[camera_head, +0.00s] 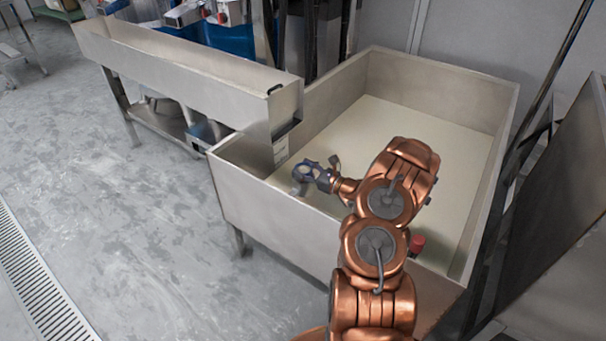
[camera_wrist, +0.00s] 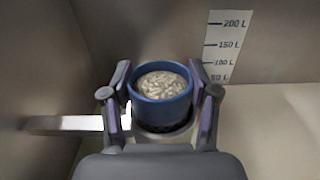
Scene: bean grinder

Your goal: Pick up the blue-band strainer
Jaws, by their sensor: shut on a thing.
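The blue-band strainer (camera_wrist: 160,108) is a round cup with a blue band, and pale lumpy contents (camera_wrist: 161,84) show inside its rim in the wrist view. My gripper (camera_wrist: 160,92) is shut on it, with one finger on each side of the band. In the head view my gripper (camera_head: 306,171) is over the near left part of the large metal basin (camera_head: 285,225), close to the trough's end. The strainer is too small there to make out clearly.
A long metal trough (camera_head: 190,80) ends at the basin's left wall. Pale liquid or a pale floor (camera_head: 385,125) covers the basin's bottom. A red-topped object (camera_head: 417,242) stands in the basin beside my arm. A volume scale (camera_wrist: 228,45) marks the wall.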

